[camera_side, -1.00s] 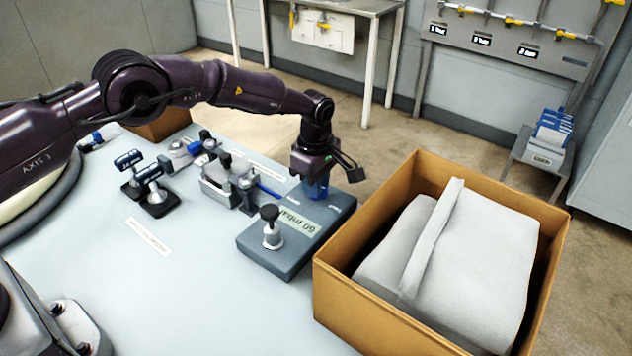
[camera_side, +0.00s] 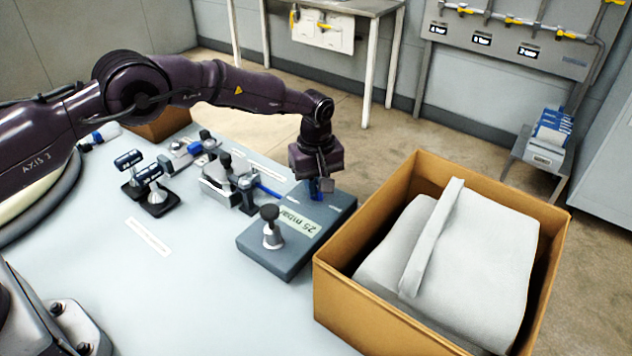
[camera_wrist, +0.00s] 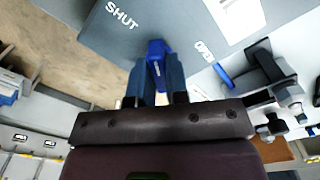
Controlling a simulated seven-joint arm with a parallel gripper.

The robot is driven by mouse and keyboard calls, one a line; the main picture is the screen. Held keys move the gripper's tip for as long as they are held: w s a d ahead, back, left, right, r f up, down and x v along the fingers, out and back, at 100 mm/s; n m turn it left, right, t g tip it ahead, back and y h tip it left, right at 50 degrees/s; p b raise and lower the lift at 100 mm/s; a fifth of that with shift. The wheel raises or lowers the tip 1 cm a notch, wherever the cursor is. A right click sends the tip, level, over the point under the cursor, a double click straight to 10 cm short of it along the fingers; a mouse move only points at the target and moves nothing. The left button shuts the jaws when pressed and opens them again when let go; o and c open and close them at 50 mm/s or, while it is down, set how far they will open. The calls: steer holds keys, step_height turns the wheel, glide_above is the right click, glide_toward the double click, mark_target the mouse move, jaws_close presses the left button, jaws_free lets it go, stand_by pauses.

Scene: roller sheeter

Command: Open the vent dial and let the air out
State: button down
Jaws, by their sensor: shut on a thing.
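The vent dial is a small blue knob (camera_wrist: 156,50) on the grey box (camera_side: 262,248). In the wrist view it sits between my two fingers, which are shut on it. The word SHUT (camera_wrist: 122,15) is printed to one side of the dial and OPEN (camera_wrist: 203,50) to the other. The dial's tip lies between the two words. In the side view my gripper (camera_side: 318,190) points down at the box's far end and mostly hides the dial. The box's display (camera_side: 300,222) reads 25 mbar. A black-topped knob (camera_side: 270,228) stands at the box's near end.
An open cardboard box (camera_side: 400,318) with grey padded material (camera_side: 460,260) stands close on the right.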

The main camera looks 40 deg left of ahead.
steer(key=m, duration=0.5)
steer(key=shift+m, duration=0.3)
steer(key=m, duration=0.5)
steer(key=shift+m, duration=0.3)
steer(key=c, duration=1.1)
jaws_free()
steer(key=shift+r, duration=0.1)
step_height(320, 180, up, 13)
steer(key=shift+f, duration=0.1)
steer(key=shift+m, duration=0.3)
